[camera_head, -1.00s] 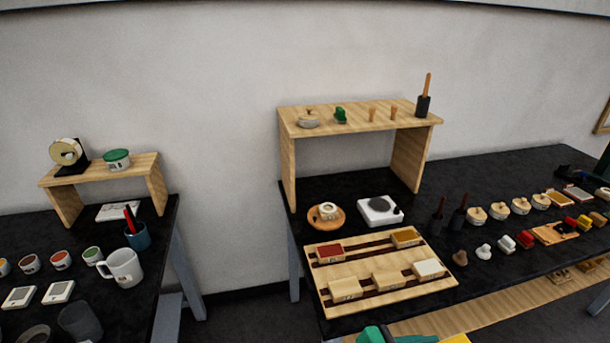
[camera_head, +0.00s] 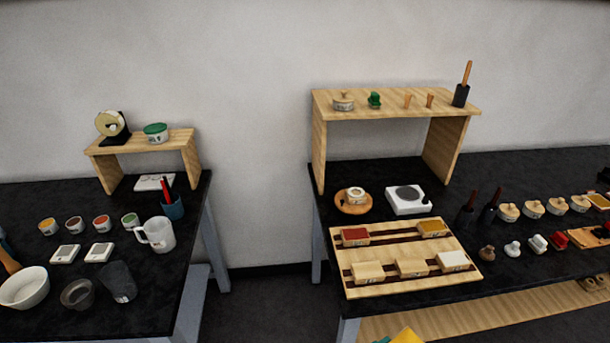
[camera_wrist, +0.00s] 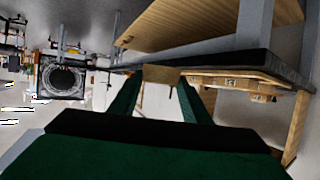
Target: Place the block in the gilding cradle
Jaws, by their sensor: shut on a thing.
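In the wrist view, my gripper (camera_wrist: 161,82) has two green fingers closed on a small tan block (camera_wrist: 161,74), held at the fingertips in the air. In the head view the held block is not visible; only a yellow tip (camera_head: 406,337) shows at the bottom edge. A wooden tray (camera_head: 412,285) with dark slots lies on the right black table. It bears a red block (camera_head: 356,236), a gold block (camera_head: 433,228), two pale blocks (camera_head: 368,270) (camera_head: 411,267) and a whitish block (camera_head: 453,260). I cannot tell which thing is the gilding cradle.
Behind the tray are a round wooden dish (camera_head: 353,207), a white hotplate-like device (camera_head: 408,201) and a wooden shelf (camera_head: 396,104). Dark-handled tools and lidded pots stand to the right. The left table (camera_head: 130,305) carries cups, a mug (camera_head: 157,235) and bowls. A gap separates the tables.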

